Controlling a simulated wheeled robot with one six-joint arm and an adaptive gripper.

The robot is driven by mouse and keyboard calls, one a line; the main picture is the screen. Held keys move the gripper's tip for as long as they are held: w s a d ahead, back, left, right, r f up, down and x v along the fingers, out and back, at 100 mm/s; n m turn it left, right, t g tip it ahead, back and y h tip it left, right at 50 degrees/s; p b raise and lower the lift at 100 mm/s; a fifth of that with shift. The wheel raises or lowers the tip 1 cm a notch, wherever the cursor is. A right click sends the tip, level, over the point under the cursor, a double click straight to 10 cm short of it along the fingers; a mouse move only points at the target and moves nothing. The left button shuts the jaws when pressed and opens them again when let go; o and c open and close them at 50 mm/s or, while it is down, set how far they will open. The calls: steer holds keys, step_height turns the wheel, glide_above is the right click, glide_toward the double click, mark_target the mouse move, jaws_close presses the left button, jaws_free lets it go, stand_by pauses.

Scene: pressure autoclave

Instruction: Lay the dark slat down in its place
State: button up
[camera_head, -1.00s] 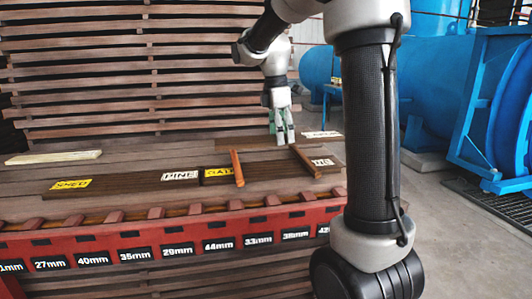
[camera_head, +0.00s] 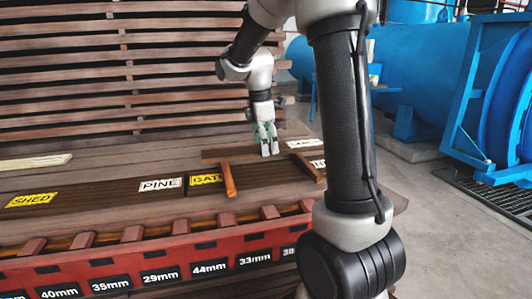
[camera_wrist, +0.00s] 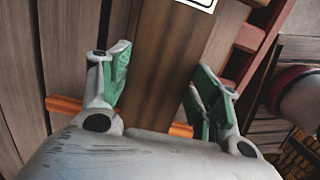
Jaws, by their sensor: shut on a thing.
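The dark slat (camera_head: 225,155) lies across the picture at the far side of the timber stack, by the far ends of two orange-brown sticks, left (camera_head: 228,180) and right (camera_head: 308,168). A white label (camera_head: 302,143) shows at its right end. My gripper (camera_head: 267,148) points down on the slat, between the two sticks. In the wrist view, the dark slat (camera_wrist: 170,60) runs between the green-padded fingers (camera_wrist: 160,85), which are shut on it. Whether the slat touches the sticks or hangs just above them is not clear.
Dark boards labelled SHED (camera_head: 95,192) and GATE (camera_head: 265,175) lie in a row nearer. A pale board (camera_head: 35,162) lies at left. A red rail (camera_head: 140,262) with millimetre labels edges the stack. Slatted timber (camera_head: 90,70) rises behind; blue tanks (camera_head: 430,80) stand right.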

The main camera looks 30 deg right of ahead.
steer(key=shift+f, duration=1.45)
steer(key=shift+f, duration=0.1)
steer(key=shift+f, duration=0.35)
steer(key=shift+f, duration=0.15)
steer(key=o, duration=1.3)
steer(key=shift+o, duration=0.2)
